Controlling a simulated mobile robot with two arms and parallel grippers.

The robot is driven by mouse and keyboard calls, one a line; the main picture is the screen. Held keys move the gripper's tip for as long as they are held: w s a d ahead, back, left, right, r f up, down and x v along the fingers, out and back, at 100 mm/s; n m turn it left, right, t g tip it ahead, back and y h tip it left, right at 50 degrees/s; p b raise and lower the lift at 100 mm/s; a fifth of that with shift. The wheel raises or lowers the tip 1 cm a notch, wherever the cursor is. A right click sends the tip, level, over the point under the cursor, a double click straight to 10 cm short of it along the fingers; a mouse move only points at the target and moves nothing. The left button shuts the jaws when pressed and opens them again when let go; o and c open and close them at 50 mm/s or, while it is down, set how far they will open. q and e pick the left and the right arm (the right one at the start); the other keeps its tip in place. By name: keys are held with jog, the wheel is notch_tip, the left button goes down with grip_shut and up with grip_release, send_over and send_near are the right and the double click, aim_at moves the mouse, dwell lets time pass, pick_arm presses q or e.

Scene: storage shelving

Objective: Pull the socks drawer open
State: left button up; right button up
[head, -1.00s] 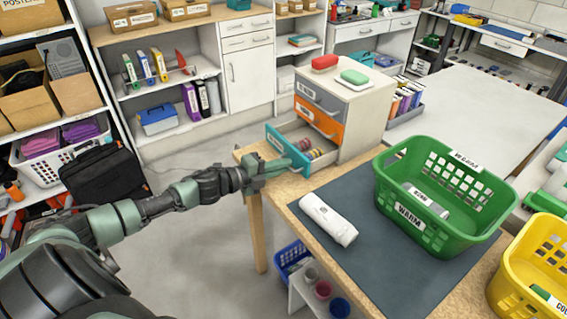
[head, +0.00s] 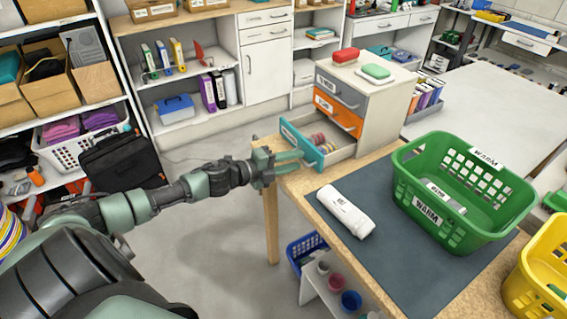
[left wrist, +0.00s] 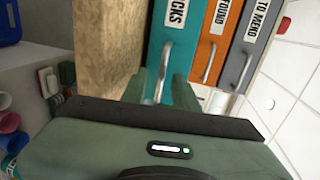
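The teal socks drawer (head: 313,156) is the lowest in the small cabinet and stands pulled out, with rolled items (head: 319,139) showing inside. In the left wrist view its teal front (left wrist: 181,62) carries a label ending in "CKS" and a vertical metal handle (left wrist: 163,75). My left gripper (head: 300,161) is at the drawer front, its fingers apart. In the left wrist view its fingertips (left wrist: 160,86) lie on either side of the handle, with gaps showing. Whether a finger touches it cannot be told. My right gripper is not in view.
An orange drawer (head: 335,112) and a grey drawer (head: 340,90) above are shut. A white bottle (head: 346,212) lies on the dark mat. A green basket (head: 470,190) and a yellow basket (head: 545,280) stand to the right. Open floor lies left of the table.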

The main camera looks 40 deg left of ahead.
pick_arm(q)
jog(key=v, duration=0.7)
jog(key=shift+s, duration=0.2)
jog(key=shift+a, duration=0.1)
jog(key=s+a+f+n+y, duration=0.2)
jog(key=a+f+n, duration=0.15)
jog(key=f, duration=0.45)
jog(key=s+a+f+n+y, duration=0.2)
jog(key=a+f+n+y, duration=0.15)
jog(key=f, duration=0.35)
jog(key=s+f+n+g+y, duration=0.1)
jog(key=s+f+n+g, duration=0.15)
jog(key=s+f, duration=0.4)
jog(key=s+f+n+g+y, duration=0.1)
jog(key=s+f+n+g, duration=0.15)
jog(key=f, duration=0.75)
jog(key=s+d+f+n+g, duration=0.3)
jog(key=s+d+f+n, duration=0.3)
jog(key=s+f, duration=0.7)
jog(key=s+d+f+n+g+h, duration=0.1)
jog(key=s+d+f, duration=0.3)
jog(key=s+d, duration=0.4)
jog(key=s+d+f+n+g, duration=0.1)
jog(key=s+d+f+g, duration=0.3)
jog(key=s+d, duration=0.5)
jog(key=shift+s+d+f+h+p, duration=0.35)
jog(key=shift+s+p, duration=0.1)
jog(key=shift+s, duration=0.55)
